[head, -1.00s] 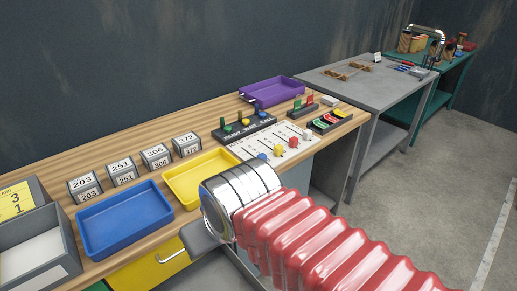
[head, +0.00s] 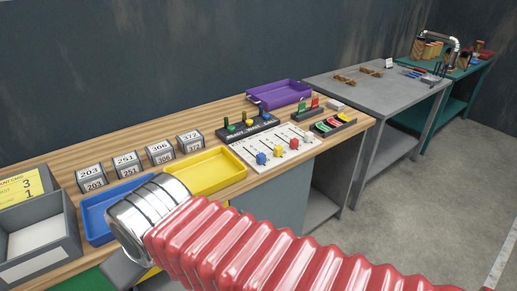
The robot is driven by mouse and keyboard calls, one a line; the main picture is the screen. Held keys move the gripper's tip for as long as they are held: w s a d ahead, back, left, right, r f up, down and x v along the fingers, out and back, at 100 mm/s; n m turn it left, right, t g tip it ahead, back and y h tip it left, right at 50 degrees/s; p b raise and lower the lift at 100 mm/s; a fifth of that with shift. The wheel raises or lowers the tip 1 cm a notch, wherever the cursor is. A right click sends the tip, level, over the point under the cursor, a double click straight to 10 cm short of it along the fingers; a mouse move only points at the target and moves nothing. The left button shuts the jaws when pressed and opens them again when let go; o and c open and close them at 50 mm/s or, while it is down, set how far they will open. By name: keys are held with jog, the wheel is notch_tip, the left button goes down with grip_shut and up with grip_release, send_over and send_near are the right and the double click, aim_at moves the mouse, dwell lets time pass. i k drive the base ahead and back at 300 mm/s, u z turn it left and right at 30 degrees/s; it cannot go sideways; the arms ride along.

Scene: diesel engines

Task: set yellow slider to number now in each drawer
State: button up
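The slider board (head: 270,150) is a white panel on the wooden bench with blue, yellow, white and red knobs. A yellow drawer front (head: 150,272) shows only slightly behind my arm, and a green one (head: 92,280) is at the lower left. Drawer contents are not visible. My arm with its red bellows and silver cuff reaches to the left over the bench front. My gripper's fingers are hidden or too unclear to judge.
A blue tray (head: 97,222), yellow tray (head: 236,171) and purple tray (head: 280,92) stand on the bench. Numbered blocks (head: 158,152) line the back. A grey box (head: 68,241) with a yellow card (head: 18,188) is at left. A grey table (head: 372,92) stands to the right.

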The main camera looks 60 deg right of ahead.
aim_at(278, 150)
jog(key=u, duration=0.5)
jog(key=k, duration=1.25)
jog(key=z, duration=1.7)
jog(key=i, duration=0.85)
